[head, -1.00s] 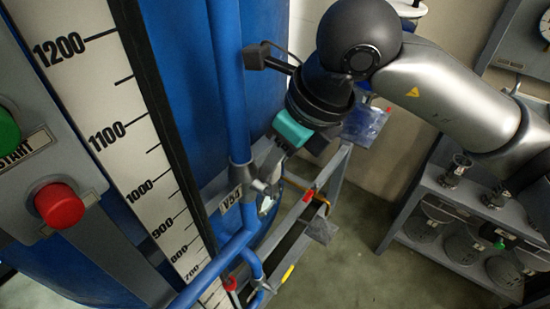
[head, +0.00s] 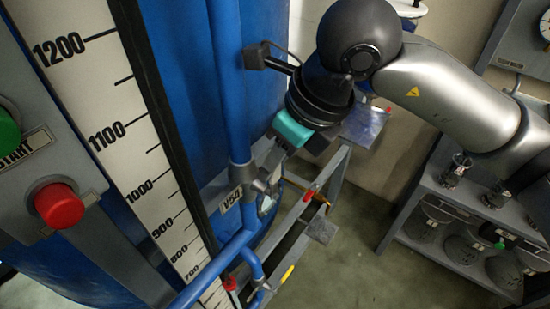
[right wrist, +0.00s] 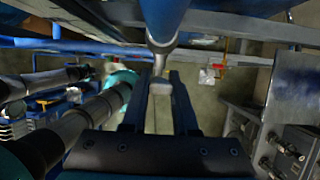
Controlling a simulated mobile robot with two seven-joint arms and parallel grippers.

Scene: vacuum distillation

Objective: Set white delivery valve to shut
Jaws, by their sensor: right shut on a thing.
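My right gripper (head: 265,168) reaches in from the upper right to a valve on a blue vertical pipe, beside a label reading V54 (head: 231,197). In the right wrist view my two dark fingers (right wrist: 160,95) are shut on a small pale grey valve handle (right wrist: 160,87), just below the end of the pipe fitting (right wrist: 162,45). The handle looks pale grey rather than clear white. In the head view the fingers and wrist hide most of it, and I cannot tell its exact angle. My left gripper is not in view.
A large blue tank (head: 180,60) with a numbered scale (head: 120,140) stands behind the pipes. A panel with a red button (head: 59,206) and a green button is at the left. A grey shelf (head: 455,205) with dark round items stands at the right. Open floor (head: 350,255) lies between.

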